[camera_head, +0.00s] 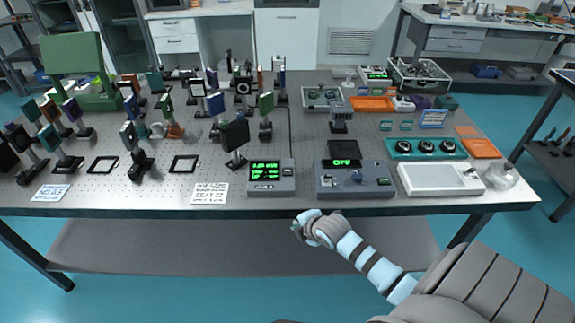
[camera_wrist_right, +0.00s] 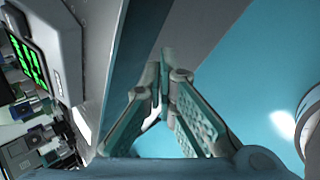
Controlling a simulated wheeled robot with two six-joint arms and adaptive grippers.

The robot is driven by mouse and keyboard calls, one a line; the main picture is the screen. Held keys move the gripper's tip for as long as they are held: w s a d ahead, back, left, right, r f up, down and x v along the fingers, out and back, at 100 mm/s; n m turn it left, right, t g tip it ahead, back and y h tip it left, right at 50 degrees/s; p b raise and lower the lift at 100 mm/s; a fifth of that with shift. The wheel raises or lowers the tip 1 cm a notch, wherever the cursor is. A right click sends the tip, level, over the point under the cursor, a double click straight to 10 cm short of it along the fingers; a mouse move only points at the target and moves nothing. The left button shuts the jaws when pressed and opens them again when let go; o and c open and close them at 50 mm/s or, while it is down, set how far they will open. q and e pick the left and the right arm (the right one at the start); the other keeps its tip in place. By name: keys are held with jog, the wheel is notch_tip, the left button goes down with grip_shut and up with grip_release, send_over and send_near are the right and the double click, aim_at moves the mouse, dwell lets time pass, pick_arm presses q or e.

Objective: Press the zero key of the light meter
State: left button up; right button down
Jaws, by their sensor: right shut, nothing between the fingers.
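A grey box with a green lit readout of several lines (camera_head: 270,176), which looks like the light meter, stands at the front edge of the optical table. Small keys show below its screen, but their labels are too small to read. In the right wrist view a green lit screen (camera_wrist_right: 28,62) shows at the upper left, turned on its side. My right gripper (camera_head: 298,226) is in front of the table edge, below and slightly right of the meter, apart from it. Its fingers (camera_wrist_right: 165,65) are shut and empty. My left gripper is not in view.
A grey control box (camera_head: 356,180) reading OFF stands right of the meter. A dark square plate on a post (camera_head: 235,138) stands behind its left side. A printed card (camera_head: 210,193) lies to the left. Several posts with optics crowd the table's left half.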

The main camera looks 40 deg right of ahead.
jog(key=w+d+r+n+t, duration=0.1)
jog(key=w+r+n, duration=0.2)
jog(key=r, duration=0.3)
jog(key=w+d+r+n+t, duration=0.1)
jog(key=w+d+r+n, duration=0.1)
jog(key=r, duration=0.5)
jog(key=w+d+r+n+t+p, duration=0.1)
jog(key=w+d+r+n+t, duration=0.1)
jog(key=w+r+n, duration=0.3)
notch_tip(320, 180, up, 2)
jog(key=shift+r+n, duration=0.1)
jog(key=shift+n, duration=0.6)
jog(key=shift+a, duration=0.1)
jog(key=b, duration=0.8)
send_over(290, 173)
jog(key=f, duration=0.7)
jog(key=shift+s+a+f, duration=0.2)
jog(key=shift+s+a, duration=0.1)
jog(key=shift+s, duration=0.1)
jog(key=shift+w+d+f+b, duration=0.2)
jog(key=shift+w+f+b, duration=0.05)
jog(key=shift+f+b, duration=0.3)
jog(key=shift+w+f, duration=0.1)
jog(key=shift+f, duration=0.25)
